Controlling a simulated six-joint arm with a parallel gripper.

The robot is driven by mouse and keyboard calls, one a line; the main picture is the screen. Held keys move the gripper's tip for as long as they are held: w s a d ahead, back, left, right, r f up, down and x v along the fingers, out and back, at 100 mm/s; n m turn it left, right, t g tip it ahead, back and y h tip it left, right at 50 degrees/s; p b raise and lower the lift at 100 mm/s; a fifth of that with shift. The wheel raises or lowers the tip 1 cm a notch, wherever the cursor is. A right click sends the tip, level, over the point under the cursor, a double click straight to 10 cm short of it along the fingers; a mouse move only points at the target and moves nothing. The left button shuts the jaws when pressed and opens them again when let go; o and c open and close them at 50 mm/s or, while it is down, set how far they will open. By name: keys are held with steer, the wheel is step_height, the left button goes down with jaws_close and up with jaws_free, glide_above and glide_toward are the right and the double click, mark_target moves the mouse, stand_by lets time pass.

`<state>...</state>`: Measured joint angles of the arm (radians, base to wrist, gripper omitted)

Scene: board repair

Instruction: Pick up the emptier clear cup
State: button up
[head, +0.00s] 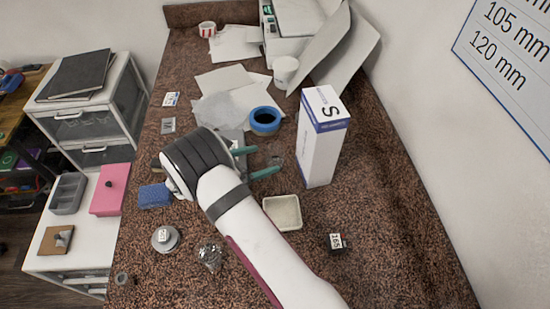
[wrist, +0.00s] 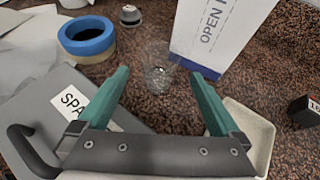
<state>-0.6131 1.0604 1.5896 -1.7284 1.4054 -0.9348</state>
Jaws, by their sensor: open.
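A small clear cup (wrist: 158,78) stands on the speckled counter in the wrist view, just beyond the fingertips and roughly centred between them. It is very faint and looks nearly empty. My gripper (wrist: 158,88) is open, with its two green fingers apart and nothing held. In the head view my gripper (head: 263,161) points right, toward the tall white box, and the cup there is too small to make out clearly. Another clear cup-like thing (head: 210,255) with shiny contents sits at the front left, beside my arm. Its fill is hard to judge.
A tall white box (head: 322,150) stands just right of my gripper. A shallow cream tray (head: 283,213) and a small black labelled block (head: 336,243) lie nearer. A blue tape roll (head: 265,121) sits behind. A grey case (wrist: 45,110) lies under my left finger.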

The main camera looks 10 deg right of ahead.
mark_target(267, 157)
steer(key=x, duration=0.3)
steer(key=shift+w+d, duration=0.2)
steer(key=shift+d, duration=0.05)
steer(key=c, duration=1.4)
